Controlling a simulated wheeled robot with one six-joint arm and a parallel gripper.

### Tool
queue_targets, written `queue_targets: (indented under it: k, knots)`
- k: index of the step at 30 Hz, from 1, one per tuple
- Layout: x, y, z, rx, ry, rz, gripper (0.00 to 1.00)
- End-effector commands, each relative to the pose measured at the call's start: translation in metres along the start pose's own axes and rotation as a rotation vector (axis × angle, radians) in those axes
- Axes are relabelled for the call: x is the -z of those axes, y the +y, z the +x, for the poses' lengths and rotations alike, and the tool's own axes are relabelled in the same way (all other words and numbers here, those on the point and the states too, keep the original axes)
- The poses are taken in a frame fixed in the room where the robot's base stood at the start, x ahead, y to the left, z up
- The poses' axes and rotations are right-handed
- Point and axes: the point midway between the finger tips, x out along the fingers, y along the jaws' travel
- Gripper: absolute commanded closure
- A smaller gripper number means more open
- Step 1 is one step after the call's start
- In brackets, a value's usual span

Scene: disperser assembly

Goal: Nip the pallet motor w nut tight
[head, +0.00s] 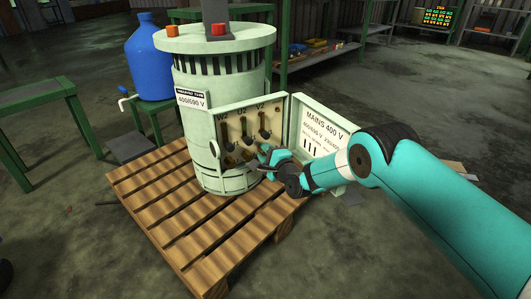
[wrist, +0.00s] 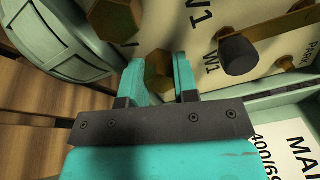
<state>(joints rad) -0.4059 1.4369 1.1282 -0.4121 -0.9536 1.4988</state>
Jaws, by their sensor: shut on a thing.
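The pale green motor (head: 217,110) stands upright on a wooden pallet (head: 160,206), its terminal box open at the front. My gripper (head: 263,154) reaches into the lower right of the box from the right. In the wrist view, its two teal fingers (wrist: 160,82) are closed on a brass hex nut (wrist: 158,64), one finger on each side. The nut sits at the terminal board, near a printed W1 label (wrist: 204,22). The fingers hide parts of its sides. I cannot tell how tight it is.
Another brass nut (wrist: 117,16) lies to the left. A black-capped post (wrist: 237,55) with a brass link (wrist: 275,36) stands close right. The open box door (head: 318,130) is beside my wrist. A blue jug (head: 149,58) stands behind.

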Motion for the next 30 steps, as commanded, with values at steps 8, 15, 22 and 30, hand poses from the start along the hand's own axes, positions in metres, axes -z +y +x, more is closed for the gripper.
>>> queue_targets:
  k: [8, 15, 22, 30]
  knots:
    - [0.0014, -0.0010, 0.0002, 0.002, 0.002, -0.001, 0.47]
    - [0.0005, -0.0001, 0.0000, 0.000, 0.001, -0.016, 0.47]
    - [0.0005, 0.0005, 0.0001, 0.001, 0.000, -0.217, 0.47]
    - [0.0008, 0.0019, -0.0002, -0.001, 0.000, -0.613, 0.47]
